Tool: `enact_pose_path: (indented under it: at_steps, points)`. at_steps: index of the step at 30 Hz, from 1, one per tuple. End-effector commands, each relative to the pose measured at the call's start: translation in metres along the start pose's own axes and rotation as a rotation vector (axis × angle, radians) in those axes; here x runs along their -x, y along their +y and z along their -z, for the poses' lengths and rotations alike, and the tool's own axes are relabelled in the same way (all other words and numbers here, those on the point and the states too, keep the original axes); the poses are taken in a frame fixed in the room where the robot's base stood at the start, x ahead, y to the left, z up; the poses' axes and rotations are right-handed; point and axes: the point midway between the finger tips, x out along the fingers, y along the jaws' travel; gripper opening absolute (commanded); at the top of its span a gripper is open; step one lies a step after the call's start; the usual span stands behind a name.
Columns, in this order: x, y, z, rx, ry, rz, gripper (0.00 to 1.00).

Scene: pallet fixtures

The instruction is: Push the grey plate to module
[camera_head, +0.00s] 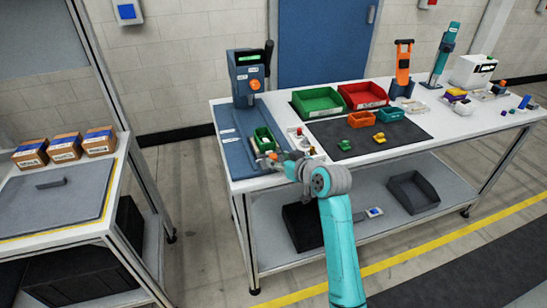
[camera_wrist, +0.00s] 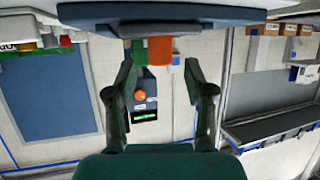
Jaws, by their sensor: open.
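My gripper (camera_head: 280,160) is low over the front left of the right workbench, beside the near end of a blue-grey track. A green bin (camera_head: 263,138) sits on the track, and an orange piece (camera_head: 271,155) shows at its near end. I cannot make out a separate grey plate under the bin. The module (camera_head: 248,77), a blue-grey machine with an orange button, stands at the track's far end. The wrist view is upside down. There my gripper (camera_wrist: 160,75) is open, with nothing between its fingers, and the green and orange pieces (camera_wrist: 160,50) and the module (camera_wrist: 145,95) lie beyond.
A dark mat (camera_head: 350,150) with small green and yellow parts lies right of the track. Green (camera_head: 319,103) and red (camera_head: 362,95) bins stand behind it. The left table carries a flat grey board (camera_head: 50,215) with a bar on it, and cardboard boxes (camera_head: 66,148).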

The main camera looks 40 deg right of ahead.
Motion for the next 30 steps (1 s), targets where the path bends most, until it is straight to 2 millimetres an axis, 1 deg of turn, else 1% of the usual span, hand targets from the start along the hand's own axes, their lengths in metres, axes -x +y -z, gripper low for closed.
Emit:
enact_pose_path:
  at_steps: [1, 3, 6, 9, 13, 20, 23, 24, 26, 27, 30]
  points:
    - [-0.009, -0.001, 0.001, 0.001, 0.000, 0.001, 0.53]
    - [-0.019, -0.001, 0.000, 0.001, -0.001, 0.001, 0.53]
    - [-0.030, 0.000, 0.001, 0.001, 0.000, 0.000, 0.53]
    - [-0.037, 0.000, 0.001, 0.001, 0.000, 0.000, 0.53]
    - [-0.042, 0.000, 0.000, 0.001, 0.000, 0.000, 0.53]
    - [-0.042, 0.000, 0.000, 0.001, 0.001, 0.000, 0.53]
    - [-0.042, 0.000, 0.000, 0.001, 0.001, 0.000, 0.31]
    - [-0.042, 0.000, 0.000, 0.001, 0.001, 0.000, 0.21]
    - [-0.042, 0.000, 0.000, 0.000, 0.001, 0.000, 0.06]
    - [-0.042, 0.000, 0.000, 0.000, 0.001, 0.000, 0.00]
    - [-0.042, 0.000, 0.000, 0.001, 0.001, 0.000, 0.00]
